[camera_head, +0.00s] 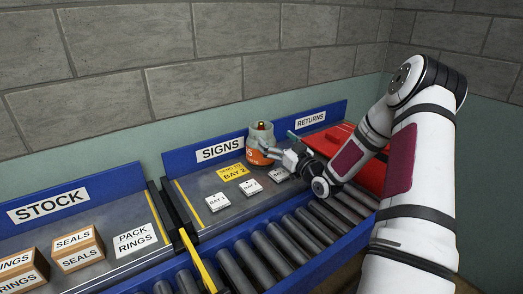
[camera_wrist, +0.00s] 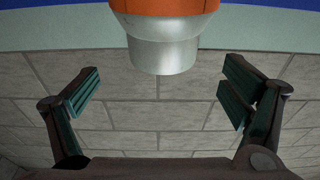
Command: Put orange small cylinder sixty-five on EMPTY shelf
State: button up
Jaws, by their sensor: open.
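The orange cylinder (camera_head: 256,157) stands on the grey surface of the SIGNS bay, with a grey upper part and a partly hidden dark number on its side. It also shows in the wrist view, where its orange body (camera_wrist: 170,6) and silvery end (camera_wrist: 164,52) come in from the top edge. My gripper (camera_head: 278,150) is beside it on its right. In the wrist view my gripper (camera_wrist: 163,92) is open, with one finger on each side and clear gaps to the cylinder's end. No shelf marked EMPTY is visible.
Small white BAY tags (camera_head: 217,202) and a yellow BAY 2 sign (camera_head: 233,173) lie near the cylinder. A red container (camera_head: 371,172) is in the RETURNS bay. A roller conveyor (camera_head: 272,250) runs in front, and a block wall is behind.

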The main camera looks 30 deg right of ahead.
aim_at(263, 128)
jog(key=w, duration=0.5)
jog(key=w+r, duration=0.1)
jog(key=w, duration=0.2)
jog(key=shift+w+a+r, duration=0.1)
jog(key=shift+w+a, duration=0.05)
jog(key=shift+a, duration=0.15)
jog(key=shift+c, duration=0.4)
jog(key=c, duration=1.8)
jog(key=shift+r, duration=0.1)
jog(key=shift+c, duration=0.8)
